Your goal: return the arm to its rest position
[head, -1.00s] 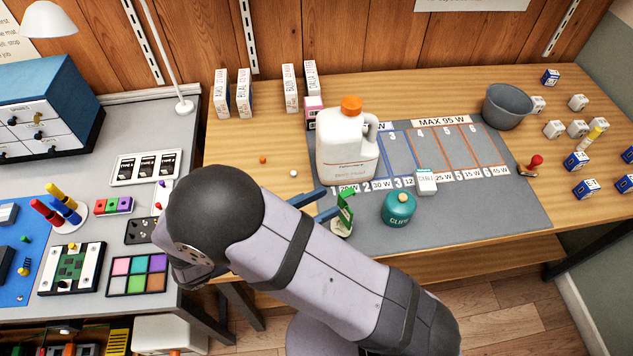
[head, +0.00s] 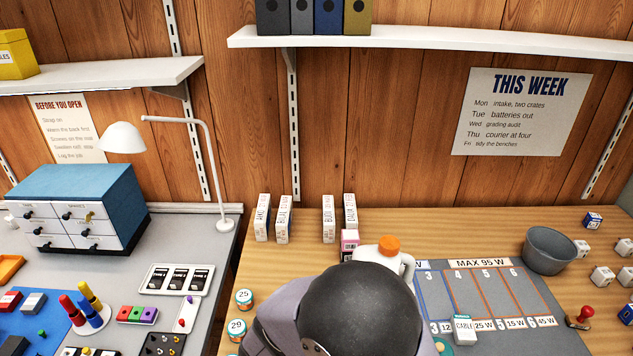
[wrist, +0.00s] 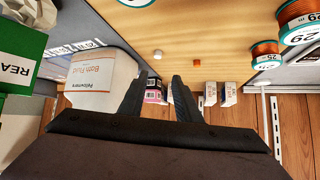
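My gripper (wrist: 157,78) shows in the wrist view with its two dark fingers apart and nothing between them. In the head view my arm's dark round joint and pale link fill the bottom centre, and the gripper is hidden there. The white jug (head: 402,262) with an orange cap stands just behind my arm in the head view, its lower part hidden. In the wrist view the jug (wrist: 98,80) is left of the fingers, apart from them as far as I can tell.
Upright white boxes (head: 284,220) and a pink box (head: 349,243) stand by the back wall. Numbered spools (head: 244,299) are left of my arm. A grey bowl (head: 550,250) stands on the right. A green item (wrist: 14,70) is at the wrist view's left edge.

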